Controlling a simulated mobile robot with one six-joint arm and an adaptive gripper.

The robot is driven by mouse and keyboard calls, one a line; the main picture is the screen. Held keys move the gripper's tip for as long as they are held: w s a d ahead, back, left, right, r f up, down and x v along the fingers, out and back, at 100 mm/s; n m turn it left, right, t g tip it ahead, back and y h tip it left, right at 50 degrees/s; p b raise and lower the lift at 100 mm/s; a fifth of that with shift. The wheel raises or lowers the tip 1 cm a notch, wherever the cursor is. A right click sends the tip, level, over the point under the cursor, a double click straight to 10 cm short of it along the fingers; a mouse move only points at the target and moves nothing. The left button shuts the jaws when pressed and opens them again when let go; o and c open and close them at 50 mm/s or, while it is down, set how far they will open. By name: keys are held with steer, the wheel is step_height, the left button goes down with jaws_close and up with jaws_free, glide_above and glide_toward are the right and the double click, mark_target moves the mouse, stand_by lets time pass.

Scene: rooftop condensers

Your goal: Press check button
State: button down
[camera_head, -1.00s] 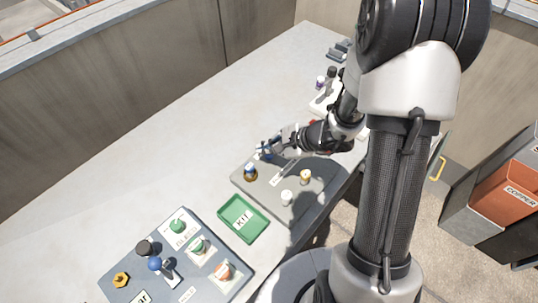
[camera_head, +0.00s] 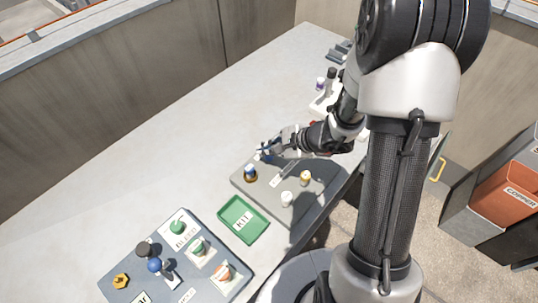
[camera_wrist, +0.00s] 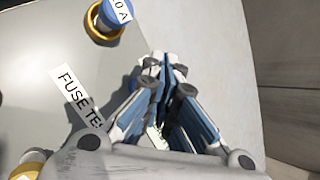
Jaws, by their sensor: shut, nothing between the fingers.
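No button marked "check" can be read in either view. My gripper (camera_head: 266,150) is shut and empty, low over the far edge of the grey fuse test panel (camera_head: 268,194). In the wrist view its blue-padded fingers (camera_wrist: 164,64) meet at the tips, beside the panel's "FUSE TE..." label (camera_wrist: 78,96). A blue-topped fuse (camera_head: 250,169) stands in a brass ring near the gripper; it also shows in the wrist view (camera_wrist: 112,14), marked "0 A". The fingers hide part of the panel, and I cannot tell whether they touch it.
A yellow-topped piece (camera_head: 305,176) and a white piece (camera_head: 287,199) stand on the panel. A green KIT tray (camera_head: 225,226) lies beside it. A second panel (camera_head: 205,286) with several knobs and a green BLEED button (camera_head: 177,227) is at lower left.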

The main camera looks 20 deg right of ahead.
mark_target(268, 158)
steer(key=shift+f, duration=0.1)
steer(key=shift+f+b, duration=0.35)
steer(key=shift+b, duration=0.4)
steer(key=shift+f+b, duration=0.6)
steer(key=shift+b, duration=0.15)
stand_by(0.6)
stand_by(0.3)
steer(key=shift+r+p, duration=0.65)
steer(key=shift+r, duration=0.4)
step_height(268, 158, up, 5)
steer(key=p, duration=0.3)
stand_by(0.6)
